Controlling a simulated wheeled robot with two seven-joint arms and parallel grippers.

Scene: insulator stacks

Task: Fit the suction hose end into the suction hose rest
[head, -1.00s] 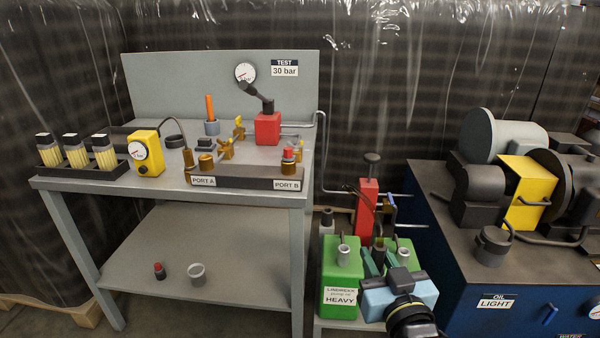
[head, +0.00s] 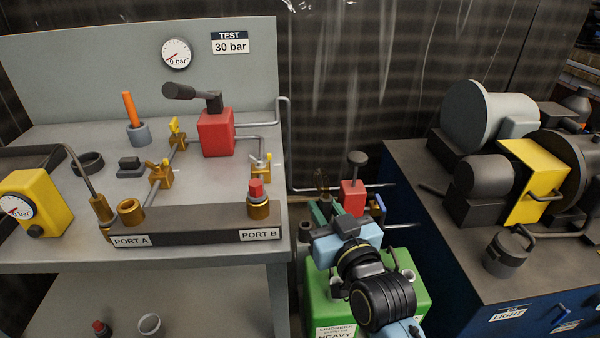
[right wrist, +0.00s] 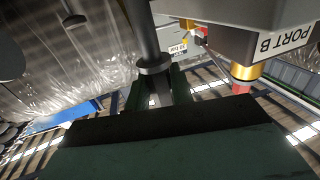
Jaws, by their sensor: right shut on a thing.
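My right gripper (head: 322,220) is beside the red pump (head: 353,197), above the green canisters. In the right wrist view its green fingers are shut on a dark grey rod with a round collar (right wrist: 153,65), which looks like the suction hose end. In the head view my own wrist mostly hides the held piece. Grey cups on the green canisters (head: 320,309) show beside my wrist, one on the left (head: 337,288) and one on the right (head: 406,281). I cannot tell which part is the suction hose rest. My left gripper is not in view.
The grey bench with the PORT B block (head: 205,226) stands close on the left; its brass fitting and red plug (right wrist: 243,78) also show in the wrist view. Metal pipes (head: 330,189) run behind my gripper. The blue oil unit (head: 440,215) stands on the right.

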